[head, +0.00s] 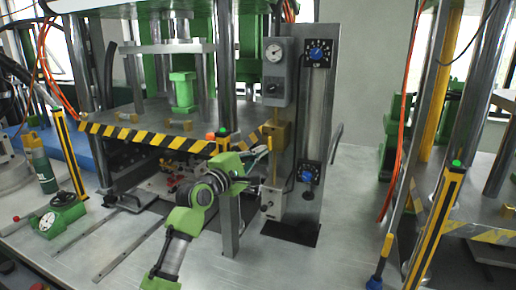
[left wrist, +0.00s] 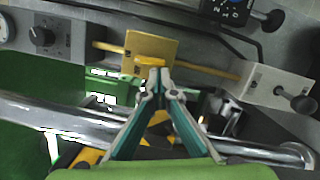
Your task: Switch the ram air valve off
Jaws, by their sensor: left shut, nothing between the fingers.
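My left gripper (head: 264,150) reaches up from the lower middle to the grey control column (head: 314,120). Its fingers are closed with nothing between them. In the left wrist view the fingertips (left wrist: 157,78) are at the lower edge of a yellow block (left wrist: 150,48) on a thin yellow rod (left wrist: 215,73); I cannot tell if they touch. The block also shows in the head view (head: 277,131). No label names the ram air valve. Candidates are a black knob (left wrist: 41,36) on the upper grey box and a small knob (left wrist: 303,104) on the lower box. My right gripper is not in view.
A gauge (head: 274,53) tops the upper box. A striped press platform (head: 150,138) and a steel post (head: 228,230) stand close to my left arm.

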